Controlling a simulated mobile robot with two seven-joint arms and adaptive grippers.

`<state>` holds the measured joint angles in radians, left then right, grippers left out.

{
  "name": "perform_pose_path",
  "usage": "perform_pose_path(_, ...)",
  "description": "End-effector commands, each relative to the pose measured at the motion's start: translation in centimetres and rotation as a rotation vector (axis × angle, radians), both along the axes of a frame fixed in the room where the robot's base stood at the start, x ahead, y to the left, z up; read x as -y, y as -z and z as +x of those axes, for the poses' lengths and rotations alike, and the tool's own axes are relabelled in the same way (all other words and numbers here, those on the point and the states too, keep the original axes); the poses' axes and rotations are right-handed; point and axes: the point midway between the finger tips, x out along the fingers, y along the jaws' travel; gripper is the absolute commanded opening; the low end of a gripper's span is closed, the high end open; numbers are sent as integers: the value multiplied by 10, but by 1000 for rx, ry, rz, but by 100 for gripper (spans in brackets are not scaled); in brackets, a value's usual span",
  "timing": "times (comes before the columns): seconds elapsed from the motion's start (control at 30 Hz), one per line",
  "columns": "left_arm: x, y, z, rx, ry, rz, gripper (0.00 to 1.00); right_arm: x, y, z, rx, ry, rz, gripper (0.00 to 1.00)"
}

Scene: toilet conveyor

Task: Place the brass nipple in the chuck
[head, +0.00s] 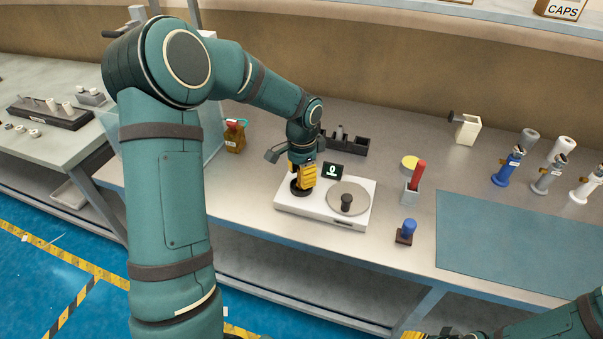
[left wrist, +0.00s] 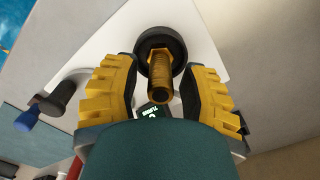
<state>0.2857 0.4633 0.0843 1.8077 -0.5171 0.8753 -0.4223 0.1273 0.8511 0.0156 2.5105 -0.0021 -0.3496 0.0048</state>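The brass nipple (left wrist: 160,72) is threaded, with a hex part at its far end. In the left wrist view it stands at the middle of the round black chuck (left wrist: 148,38), open end toward the camera; how deep it sits I cannot tell. The chuck (head: 300,190) also shows in the head view, at the left of a white machine (head: 320,213). My left gripper (left wrist: 160,92) is open, its yellow fingers on either side of the nipple with gaps. It hides the nipple in the head view (head: 303,180). My right gripper (head: 415,336) barely shows at the bottom edge.
The machine carries a grey disc (head: 358,190) with a black knob and a small display (head: 332,171). Nearby are a black tray (head: 350,145), an amber bottle (head: 235,138), a red-handled tool (head: 416,176) and a blue-handled stamp (head: 406,231). A teal mat (head: 510,240) is clear.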

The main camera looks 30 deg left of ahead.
Motion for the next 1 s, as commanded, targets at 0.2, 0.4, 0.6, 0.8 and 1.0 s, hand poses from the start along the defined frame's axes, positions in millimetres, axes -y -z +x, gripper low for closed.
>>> perform_pose_path(0.2,0,-4,0,1,0,0,43,0,-2,0,-1,0,0,47)
perform_pose_path(0.4,0,-32,1,4,0,1,43,0,-9,-1,-3,-1,0,47)
perform_pose_path(0.6,0,-75,2,5,0,2,43,0,-17,-1,-2,2,0,47)
perform_pose_path(0.8,1,-107,2,3,0,1,43,0,-23,2,4,6,-1,47)
perform_pose_path(1.0,1,-122,2,1,0,0,43,1,-25,3,6,8,-1,47)
